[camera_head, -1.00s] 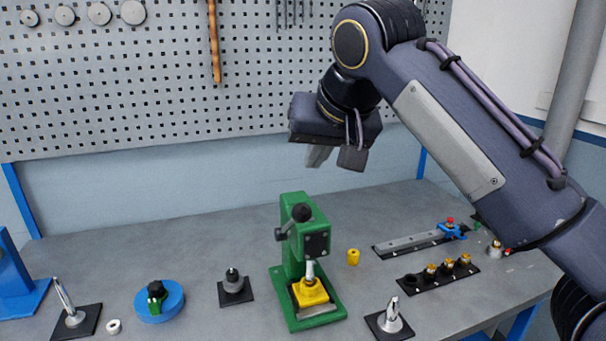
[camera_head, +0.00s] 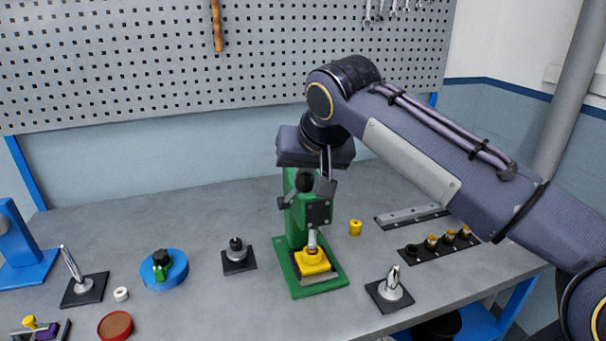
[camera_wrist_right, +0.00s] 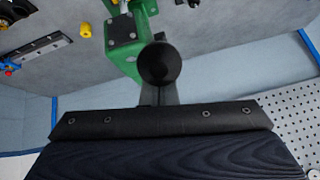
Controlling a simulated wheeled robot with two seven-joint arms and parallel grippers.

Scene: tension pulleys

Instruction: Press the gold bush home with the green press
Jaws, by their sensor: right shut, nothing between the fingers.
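The green press (camera_head: 296,241) stands mid-table, with a black ball knob (camera_head: 305,182) on its lever. The knob also shows large in the right wrist view (camera_wrist_right: 160,66). A yellow block (camera_head: 313,262) sits under the press ram, which reaches down to its top. I cannot make out a gold bush in the block. Small gold-coloured pieces (camera_head: 432,239) stand in a black rack at the right. My right gripper (camera_head: 325,188) is shut and empty, pointing down just beside the knob; I cannot tell if they touch. My left gripper is not in view.
A yellow cylinder (camera_head: 355,228) stands right of the press. A black plate with a metal post (camera_head: 391,287) is at the front right. A blue round fixture (camera_head: 164,270) and a black-based holder (camera_head: 238,256) stand to the left. A pegboard (camera_head: 120,70) rises behind.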

